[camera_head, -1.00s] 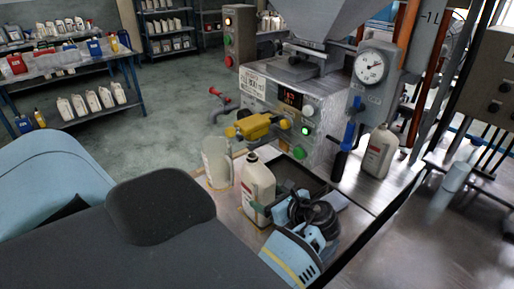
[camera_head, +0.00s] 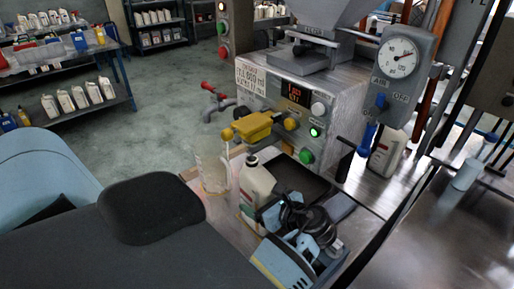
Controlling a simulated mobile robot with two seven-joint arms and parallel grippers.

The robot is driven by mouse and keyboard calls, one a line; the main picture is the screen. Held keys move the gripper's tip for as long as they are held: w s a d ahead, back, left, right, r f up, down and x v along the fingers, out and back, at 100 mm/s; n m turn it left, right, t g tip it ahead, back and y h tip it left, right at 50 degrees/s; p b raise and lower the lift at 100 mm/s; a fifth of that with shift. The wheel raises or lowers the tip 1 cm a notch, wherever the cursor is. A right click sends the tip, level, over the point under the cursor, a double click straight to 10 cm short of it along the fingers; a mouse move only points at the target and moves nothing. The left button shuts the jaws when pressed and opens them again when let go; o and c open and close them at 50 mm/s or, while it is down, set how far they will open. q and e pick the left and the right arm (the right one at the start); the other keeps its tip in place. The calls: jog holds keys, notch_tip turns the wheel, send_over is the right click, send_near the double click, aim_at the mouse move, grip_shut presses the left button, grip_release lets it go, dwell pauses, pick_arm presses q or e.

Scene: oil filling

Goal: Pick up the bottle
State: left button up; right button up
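A white oil bottle (camera_head: 256,181) with a dark cap stands upright on the metal bench, under the yellow-handled valve of the filling machine. My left gripper (camera_head: 268,212), light blue and black, is low at the bottle's right side and overlaps its lower right part in the picture. Its fingertips are hard to make out, so I cannot tell whether they touch the bottle or how far apart they are. My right gripper is not in view.
A clear measuring jug (camera_head: 212,168) stands just left of the bottle. The filling machine (camera_head: 300,100), with its yellow valve handle (camera_head: 252,126), is right behind. A black lever with a blue part (camera_head: 367,138) hangs at right. The right-hand metal table (camera_head: 450,220) has free room.

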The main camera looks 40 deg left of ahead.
pick_arm(q)
jog(key=shift+d+r, duration=0.1)
jog(key=shift+c, duration=0.7)
jog(key=c, duration=1.4)
jog(key=shift+c, duration=0.6)
jog(key=shift+w+r, duration=0.1)
